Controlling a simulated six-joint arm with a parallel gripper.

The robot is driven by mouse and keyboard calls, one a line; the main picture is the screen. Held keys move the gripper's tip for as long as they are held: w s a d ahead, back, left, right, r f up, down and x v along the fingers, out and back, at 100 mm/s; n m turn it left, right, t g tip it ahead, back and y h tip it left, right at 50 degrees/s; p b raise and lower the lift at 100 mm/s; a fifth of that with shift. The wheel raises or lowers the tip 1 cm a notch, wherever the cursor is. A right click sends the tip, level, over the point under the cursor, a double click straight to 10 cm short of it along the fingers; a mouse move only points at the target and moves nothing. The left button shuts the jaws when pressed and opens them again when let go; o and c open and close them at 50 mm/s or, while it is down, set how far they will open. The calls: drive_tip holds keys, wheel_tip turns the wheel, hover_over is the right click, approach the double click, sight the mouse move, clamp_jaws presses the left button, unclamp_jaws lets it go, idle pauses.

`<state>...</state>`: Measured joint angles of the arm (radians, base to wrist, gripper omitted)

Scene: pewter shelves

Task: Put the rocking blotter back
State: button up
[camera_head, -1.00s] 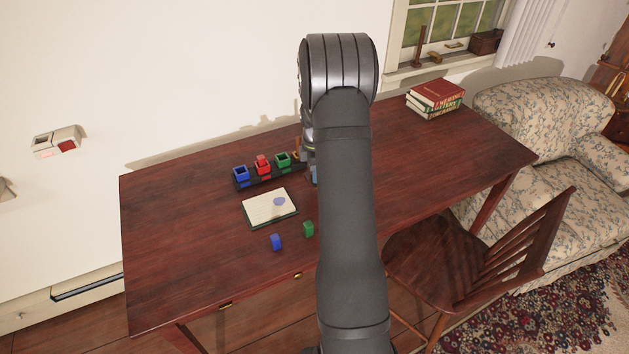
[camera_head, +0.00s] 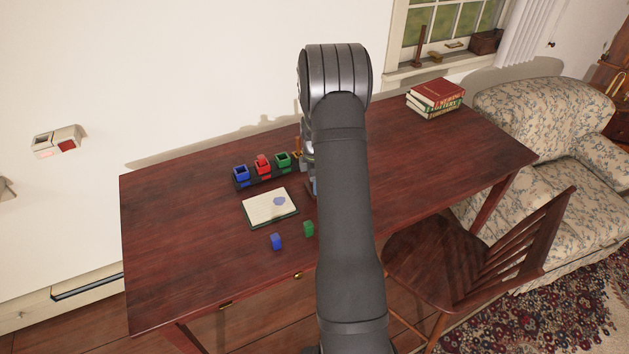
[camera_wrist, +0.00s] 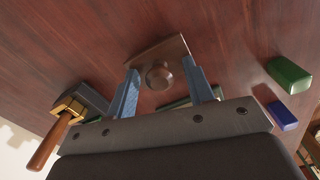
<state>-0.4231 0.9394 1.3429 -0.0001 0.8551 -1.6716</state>
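The rocking blotter (camera_wrist: 160,55) shows in the wrist view as a wooden piece with a round knob (camera_wrist: 162,76) on the reddish-brown desk. In the head view my arm hides it. My gripper (camera_wrist: 162,65) has its two blue fingers on either side of the knob, with a visible gap on each side, so it looks open. In the head view only a little of my gripper (camera_head: 311,185) shows beside the arm, right of the notepad.
A dark rack (camera_head: 268,177) holds blue, red and green cups. A wooden-handled brass piece (camera_wrist: 70,108) stands near my gripper. Books (camera_head: 437,95) lie at the far right.

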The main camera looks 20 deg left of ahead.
wheel_tip(320, 180, up, 12)
drive_tip(key=shift+r, duration=0.15)
idle(0.4)
wheel_tip(320, 180, down, 12)
drive_tip(key=shift+f, duration=0.1)
drive_tip(key=shift+r, duration=1.9)
drive_tip(key=shift+f, duration=0.1)
